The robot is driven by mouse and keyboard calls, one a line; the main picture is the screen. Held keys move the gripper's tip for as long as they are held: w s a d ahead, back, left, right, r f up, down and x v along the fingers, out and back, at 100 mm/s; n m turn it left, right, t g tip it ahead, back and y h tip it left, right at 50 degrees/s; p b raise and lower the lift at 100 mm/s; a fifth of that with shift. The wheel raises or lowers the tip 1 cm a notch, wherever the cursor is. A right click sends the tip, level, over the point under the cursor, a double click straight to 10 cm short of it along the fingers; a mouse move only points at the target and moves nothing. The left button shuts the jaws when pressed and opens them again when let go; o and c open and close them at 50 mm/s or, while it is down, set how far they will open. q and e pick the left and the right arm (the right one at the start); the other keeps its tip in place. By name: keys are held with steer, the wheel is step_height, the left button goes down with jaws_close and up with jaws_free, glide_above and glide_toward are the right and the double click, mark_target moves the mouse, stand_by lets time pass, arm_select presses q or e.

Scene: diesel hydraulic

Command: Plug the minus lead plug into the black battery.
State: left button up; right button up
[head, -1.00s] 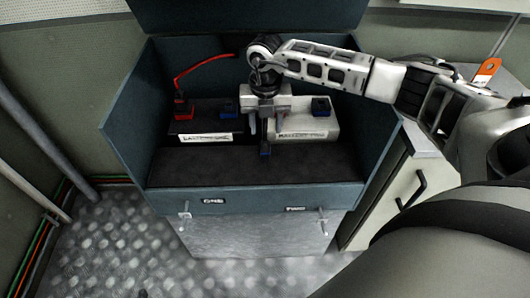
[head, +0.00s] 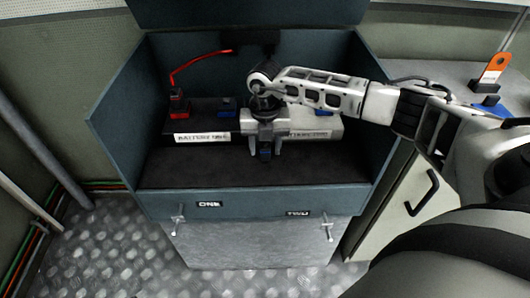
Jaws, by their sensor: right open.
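The black battery (head: 208,125) sits at the left inside the open blue-grey box, with a white label on its front. A red plug (head: 179,105) with a red lead stands on its left end. A blue terminal piece (head: 226,104) shows on its right part. My right gripper (head: 265,153) is open, pointing down in front of where the two batteries meet. A blue plug-like piece (head: 265,154) shows between its fingertips; I cannot tell whether it touches them or whether it is the minus lead plug. My left gripper is not in view.
The pale battery (head: 334,127) stands at the right, partly hidden by my right arm, with a blue piece (head: 322,111) on top. Dark floor (head: 205,172) in the box's front is clear.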

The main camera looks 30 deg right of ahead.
steer(key=c, duration=0.9)
steer(key=shift+c, duration=0.2)
steer(key=shift+r, duration=0.15)
steer(key=shift+r+p, duration=1.3)
steer(key=shift+r, duration=0.05)
steer(key=shift+r, duration=0.1)
steer(key=shift+r+p, duration=1.75)
steer(key=shift+r, duration=0.25)
steer(key=shift+f, duration=0.1)
